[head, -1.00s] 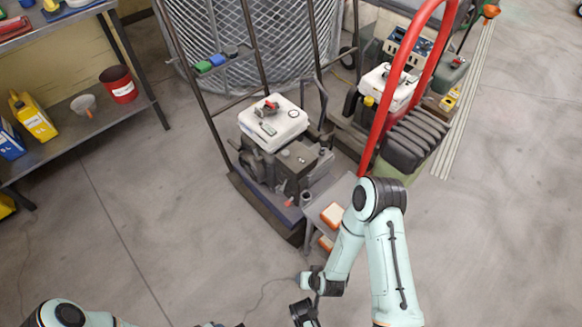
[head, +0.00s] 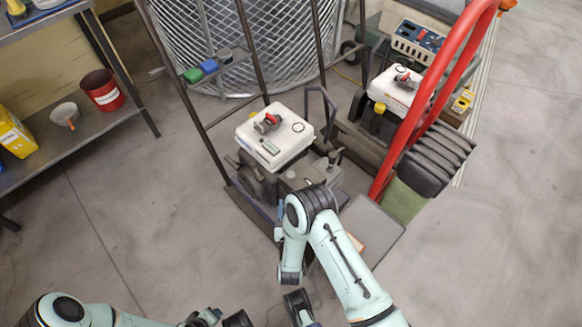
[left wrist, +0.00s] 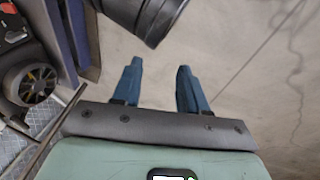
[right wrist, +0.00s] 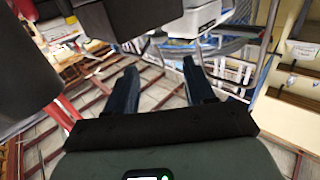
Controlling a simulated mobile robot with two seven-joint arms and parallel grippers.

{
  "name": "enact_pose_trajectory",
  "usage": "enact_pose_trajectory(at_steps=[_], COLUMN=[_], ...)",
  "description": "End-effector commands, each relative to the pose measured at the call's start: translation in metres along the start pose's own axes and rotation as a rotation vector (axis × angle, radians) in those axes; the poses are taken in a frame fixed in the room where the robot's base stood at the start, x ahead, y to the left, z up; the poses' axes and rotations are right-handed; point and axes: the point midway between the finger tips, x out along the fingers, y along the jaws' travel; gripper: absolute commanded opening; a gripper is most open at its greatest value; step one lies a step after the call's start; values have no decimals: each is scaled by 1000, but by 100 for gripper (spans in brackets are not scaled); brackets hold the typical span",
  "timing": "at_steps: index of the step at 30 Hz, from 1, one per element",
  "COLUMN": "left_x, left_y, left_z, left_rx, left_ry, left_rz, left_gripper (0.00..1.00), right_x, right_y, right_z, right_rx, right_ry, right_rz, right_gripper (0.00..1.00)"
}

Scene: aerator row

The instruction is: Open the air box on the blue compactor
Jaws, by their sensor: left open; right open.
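The compactor in the middle of the head view has a dark body and a base plate with a dark blue edge (head: 242,208). Its white air box (head: 262,155) sits on top, closed, with a red-and-grey latch or knob (head: 267,123), a small ring and a small label on the lid. My right arm's elbow covers the compactor's front. My left gripper (left wrist: 158,68) is open and empty over bare floor, with a blue-edged plate at the left of its view. My right gripper (right wrist: 160,66) is open and empty.
A second machine with a similar white box (head: 393,92) and a red hoop handle (head: 437,95) stands to the right. A dark upright frame (head: 222,125) and mesh cage (head: 265,40) stand behind. A shelf (head: 120,125) is at left. Floor is clear at lower left and right.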

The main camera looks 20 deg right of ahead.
Motion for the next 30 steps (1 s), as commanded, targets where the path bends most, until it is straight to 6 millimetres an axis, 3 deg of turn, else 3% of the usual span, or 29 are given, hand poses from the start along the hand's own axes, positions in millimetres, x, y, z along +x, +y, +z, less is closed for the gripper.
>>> enact_pose_trajectory(at_steps=[8, 18, 24, 30], left_x=[14, 33, 37, 37], left_y=[-5, -27, -33, -34], left_z=[-16, 11, 19, 20], left_rx=[-4, -26, -33, -34], left_ry=[49, -36, -62, -66], left_rz=[-4, -43, -53, -55], left_gripper=[43, 43, 43, 43], right_x=[50, 113, 128, 130], right_y=[1, 1, 1, 1], right_z=[1, 1, 0, 0], right_rx=[1, 0, 1, 0], right_ry=[6, 2, 1, 0], right_rz=[3, 1, 1, 0], right_gripper=[54, 54, 54, 54])
